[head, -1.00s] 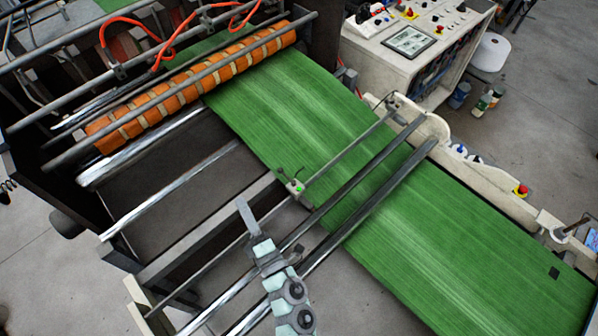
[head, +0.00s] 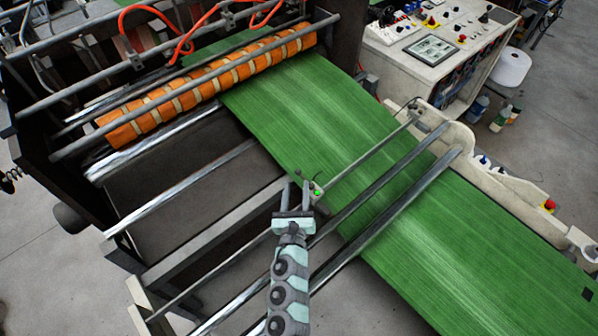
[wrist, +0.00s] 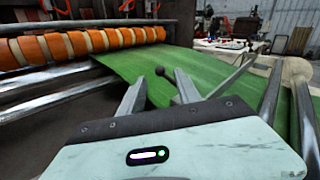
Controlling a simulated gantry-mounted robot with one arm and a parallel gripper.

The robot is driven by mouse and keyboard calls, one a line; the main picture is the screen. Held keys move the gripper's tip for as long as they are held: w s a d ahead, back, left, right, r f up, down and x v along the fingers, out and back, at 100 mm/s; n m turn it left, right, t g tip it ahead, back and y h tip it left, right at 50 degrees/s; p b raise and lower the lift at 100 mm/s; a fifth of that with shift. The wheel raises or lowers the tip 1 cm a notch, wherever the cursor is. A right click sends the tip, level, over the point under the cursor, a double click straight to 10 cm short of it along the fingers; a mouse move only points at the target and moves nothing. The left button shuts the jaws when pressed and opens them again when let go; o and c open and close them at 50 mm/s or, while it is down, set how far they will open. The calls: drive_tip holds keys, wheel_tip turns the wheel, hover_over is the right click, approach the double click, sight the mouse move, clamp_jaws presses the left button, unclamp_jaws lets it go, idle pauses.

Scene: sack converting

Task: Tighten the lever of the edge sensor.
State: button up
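The edge sensor (head: 317,190) is a small block with a green light, on a rod at the near edge of the green web (head: 330,130). Thin stems rise from it. My gripper (head: 296,186) is open just left of the sensor body, its two fingers pointing toward it. The sensor body is mostly hidden in the wrist view.
Long metal bars (head: 375,190) cross over the web to a pale side frame (head: 440,120). An orange-banded roller (head: 210,90) lies at the back left. A control console (head: 440,45) stands at the back right. Open space lies below the bars at the left.

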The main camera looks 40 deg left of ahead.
sight(298, 170)
drive_tip(key=b+x, duration=0.1)
drive_tip(key=x, duration=0.5)
drive_tip(key=shift+w+a, duration=0.25)
drive_tip(key=shift+w, duration=0.05)
clamp_jaws()
